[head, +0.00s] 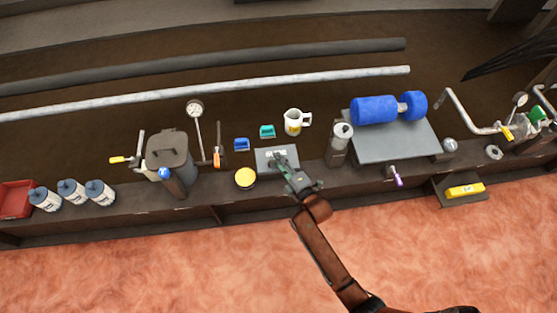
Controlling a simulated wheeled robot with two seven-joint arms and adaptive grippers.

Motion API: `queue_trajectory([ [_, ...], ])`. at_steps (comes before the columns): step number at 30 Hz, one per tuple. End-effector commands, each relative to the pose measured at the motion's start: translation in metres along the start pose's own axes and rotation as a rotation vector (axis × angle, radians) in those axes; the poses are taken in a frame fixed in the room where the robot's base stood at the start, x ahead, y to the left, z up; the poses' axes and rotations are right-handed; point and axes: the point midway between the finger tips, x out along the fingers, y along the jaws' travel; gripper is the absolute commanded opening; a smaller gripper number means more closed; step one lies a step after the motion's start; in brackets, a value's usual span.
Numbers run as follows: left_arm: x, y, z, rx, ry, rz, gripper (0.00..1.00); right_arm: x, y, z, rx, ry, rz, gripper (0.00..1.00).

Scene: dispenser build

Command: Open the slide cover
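A flat grey plate (263,163), which may be the slide cover, lies near the middle of the long dark bench, with a small pale piece (271,154) on it. My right gripper (281,161) reaches over the plate from the front, its fingers pointing away from me at the pale piece. The gripper hides part of the plate's right side. I cannot tell whether the fingers touch the piece or how far apart they are. My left gripper is not in view.
A yellow-lidded round container (245,177) stands left of the plate, a grey cylinder (339,140) right of it. Behind are a mug (296,121), a teal clip (267,131) and a blue clip (241,144). A grey platform (390,145) carries a blue roll (375,110).

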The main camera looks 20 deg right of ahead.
Motion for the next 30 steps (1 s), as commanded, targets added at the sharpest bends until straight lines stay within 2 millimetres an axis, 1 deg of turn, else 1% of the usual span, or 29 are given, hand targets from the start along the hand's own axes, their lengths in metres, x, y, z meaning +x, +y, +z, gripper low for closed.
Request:
queue_trajectory([
  [4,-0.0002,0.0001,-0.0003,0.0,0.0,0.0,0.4,-0.0001,0.0006,0.0,0.0,0.0,0.0,0.16],
  [11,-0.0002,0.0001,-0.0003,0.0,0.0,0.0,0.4,-0.0003,0.0003,0.0001,0.0,0.0,0.0,0.0],
  [30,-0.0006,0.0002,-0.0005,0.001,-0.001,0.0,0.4,-0.0005,0.0002,0.0003,0.0,0.0,-0.002,0.0],
])
